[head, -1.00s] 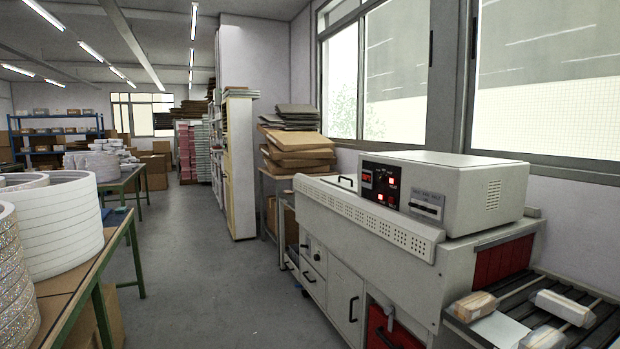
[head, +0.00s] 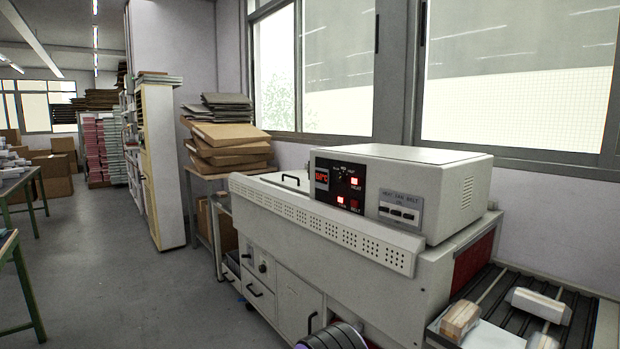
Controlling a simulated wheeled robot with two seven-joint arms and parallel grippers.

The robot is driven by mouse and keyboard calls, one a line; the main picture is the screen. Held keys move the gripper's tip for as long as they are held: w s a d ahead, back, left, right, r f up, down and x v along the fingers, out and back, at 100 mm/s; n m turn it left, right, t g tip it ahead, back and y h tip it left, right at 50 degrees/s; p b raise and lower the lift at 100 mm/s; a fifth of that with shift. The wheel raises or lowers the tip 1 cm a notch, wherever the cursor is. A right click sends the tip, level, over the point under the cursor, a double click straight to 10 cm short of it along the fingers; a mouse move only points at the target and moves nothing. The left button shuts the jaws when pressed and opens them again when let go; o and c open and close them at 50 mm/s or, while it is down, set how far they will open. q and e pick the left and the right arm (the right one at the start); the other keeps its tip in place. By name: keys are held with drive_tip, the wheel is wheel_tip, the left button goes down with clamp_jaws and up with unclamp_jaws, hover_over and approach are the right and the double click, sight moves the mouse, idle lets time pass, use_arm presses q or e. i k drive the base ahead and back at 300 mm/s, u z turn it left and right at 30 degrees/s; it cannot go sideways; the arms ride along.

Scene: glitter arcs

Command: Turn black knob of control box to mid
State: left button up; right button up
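The control box (head: 400,192) is a white housing on top of a long cream machine (head: 290,221). Its black front panel (head: 325,198) carries a red display (head: 321,179), lit red lights and small switches. A small black knob (head: 341,173) sits at the upper middle of this panel, under tiny labels. The knob is too small to tell where its pointer is set.
A conveyor (head: 495,290) with wrapped blocks runs out at the machine's right end. Cardboard boxes (head: 225,150) are stacked on a table behind the machine. A green-legged table (head: 25,280) stands at the left. The grey floor (head: 140,290) between is clear.

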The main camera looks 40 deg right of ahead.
sight(340, 177)
drive_tip(key=z, duration=0.2)
drive_tip(key=i, duration=0.85)
drive_tip(key=z, duration=0.45)
